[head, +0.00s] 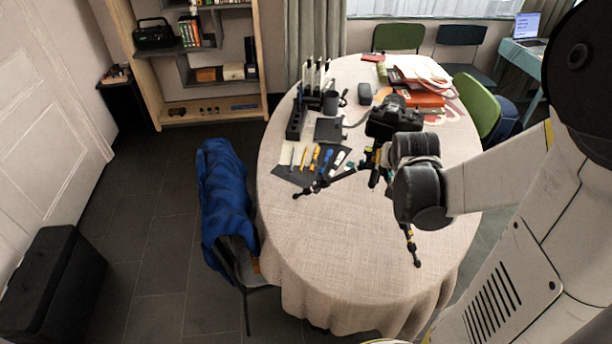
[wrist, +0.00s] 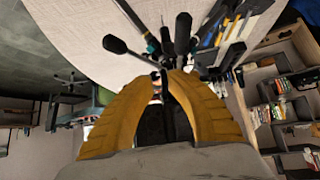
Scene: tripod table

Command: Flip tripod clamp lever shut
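The small black tripod stands on the cloth-covered table; in the head view one dark leg (head: 323,183) reaches left and another (head: 411,245) reaches toward the front. A black camera (head: 393,119) is at its upper part, though I cannot tell whether it is attached. My wrist hides part of the tripod, and my gripper is hidden there. In the wrist view, my gripper's yellow fingers (wrist: 164,76) curve in around dark parts at the tripod. Several tripod legs (wrist: 128,47) spread beyond the fingertips. The clamp lever cannot be made out clearly, nor whether the fingers touch it.
The round table (head: 345,245) has clear cloth at the front. A dark mat (head: 291,176) with tools lies left of the tripod. Red books (head: 425,99) lie behind. A chair with a blue jacket (head: 227,195) stands at the table's left edge.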

